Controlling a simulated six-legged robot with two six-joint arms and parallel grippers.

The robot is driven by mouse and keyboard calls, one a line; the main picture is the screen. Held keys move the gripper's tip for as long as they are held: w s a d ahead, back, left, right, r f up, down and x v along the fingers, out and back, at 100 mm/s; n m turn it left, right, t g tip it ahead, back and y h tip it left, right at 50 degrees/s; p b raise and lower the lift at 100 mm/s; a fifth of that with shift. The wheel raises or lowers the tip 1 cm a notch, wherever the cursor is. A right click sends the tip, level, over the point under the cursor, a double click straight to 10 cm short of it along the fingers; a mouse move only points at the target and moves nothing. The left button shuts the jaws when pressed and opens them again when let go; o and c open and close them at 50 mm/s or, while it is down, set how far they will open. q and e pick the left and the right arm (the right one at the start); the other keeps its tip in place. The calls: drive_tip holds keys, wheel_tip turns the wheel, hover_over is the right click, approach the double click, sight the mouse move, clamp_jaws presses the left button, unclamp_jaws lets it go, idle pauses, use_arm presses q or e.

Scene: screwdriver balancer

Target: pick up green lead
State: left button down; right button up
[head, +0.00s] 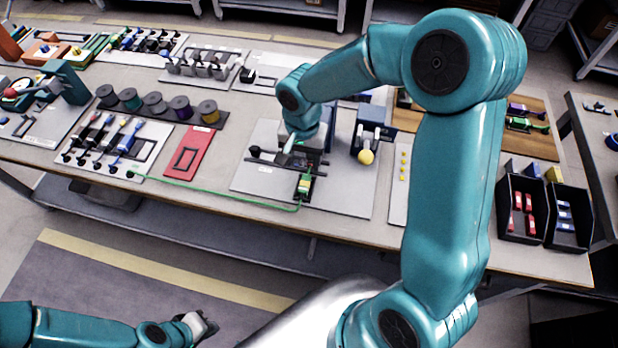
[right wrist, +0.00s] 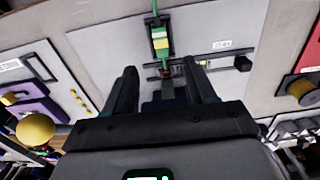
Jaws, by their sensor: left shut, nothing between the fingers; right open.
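The green lead (head: 215,188) is a thin cable running along the front of the bench. Its green and yellow plug end (head: 304,184) lies on a grey plate (head: 345,200). In the right wrist view the plug (right wrist: 160,38) is ahead of the fingertips, with the green cable leading up from it. My right gripper (right wrist: 160,68) is open and empty, pointing at the plate with the plug beyond its fingers. In the head view its fingers are partly hidden by my arm. My left gripper (head: 208,325) is shut and empty, low in front of the bench.
A red plate (head: 187,152) and a rack with several coloured leads (head: 108,148) stand to the left. Cable spools (head: 155,105) are behind them. A yellow ball-topped device (head: 366,156) is right of the plug. Black bins (head: 523,208) stand at far right.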

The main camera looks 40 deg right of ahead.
hover_over(304, 185)
wheel_tip(304, 185, down, 6)
drive_tip(key=shift+r, duration=0.1)
wheel_tip(304, 185, down, 6)
drive_tip(key=shift+r+p, duration=0.2)
drive_tip(key=shift+p, duration=0.65)
clamp_jaws()
